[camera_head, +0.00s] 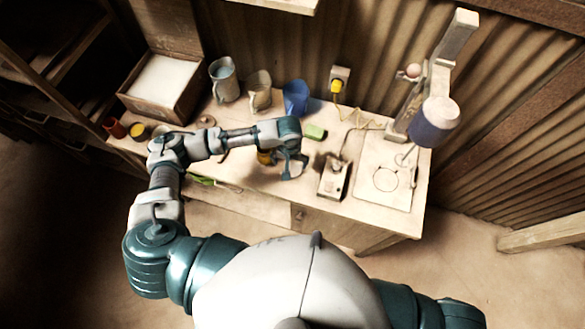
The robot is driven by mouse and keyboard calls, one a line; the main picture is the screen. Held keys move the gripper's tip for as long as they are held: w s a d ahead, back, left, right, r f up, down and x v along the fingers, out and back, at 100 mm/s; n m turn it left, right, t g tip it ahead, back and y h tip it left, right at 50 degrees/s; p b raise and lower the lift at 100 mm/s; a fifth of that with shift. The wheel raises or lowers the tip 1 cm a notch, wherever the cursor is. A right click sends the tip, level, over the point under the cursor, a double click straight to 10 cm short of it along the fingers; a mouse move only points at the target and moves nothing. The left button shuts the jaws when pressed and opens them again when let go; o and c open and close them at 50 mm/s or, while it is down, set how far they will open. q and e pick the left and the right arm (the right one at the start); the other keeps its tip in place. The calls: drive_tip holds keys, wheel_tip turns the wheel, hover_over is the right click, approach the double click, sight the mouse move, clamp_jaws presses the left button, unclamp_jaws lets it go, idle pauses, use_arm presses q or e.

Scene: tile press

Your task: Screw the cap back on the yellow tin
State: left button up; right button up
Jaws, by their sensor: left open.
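A small orange-yellow thing (264,157) shows on the bench just left of my left gripper, partly hidden behind my arm. It may be the yellow tin, but too little shows to be sure. Another small yellow round container (137,131) stands at the bench's left end. I cannot make out the cap for certain. My left gripper (291,171) is open and points down over the front middle of the bench, close beside the orange-yellow thing. Whether it touches anything is too small to tell. My right gripper is out of view.
The wooden bench (239,176) holds a red cup (115,127), an open box (152,103), several jugs including a blue one (295,97), a green block (315,132), a small switch box (333,177) and a tall press (434,122) at right. Green-handled pliers (201,179) lie near the front edge.

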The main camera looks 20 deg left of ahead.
sight(293, 170)
use_arm(q)
drive_tip(key=shift+d+f, duration=0.1)
drive_tip(key=shift+f, duration=0.05)
drive_tip(key=shift+d+f, duration=0.1)
drive_tip(key=f, duration=0.5)
drive_tip(key=shift+w+d, duration=0.2)
drive_tip(key=shift+d, duration=0.05)
drive_tip(key=c, duration=0.7)
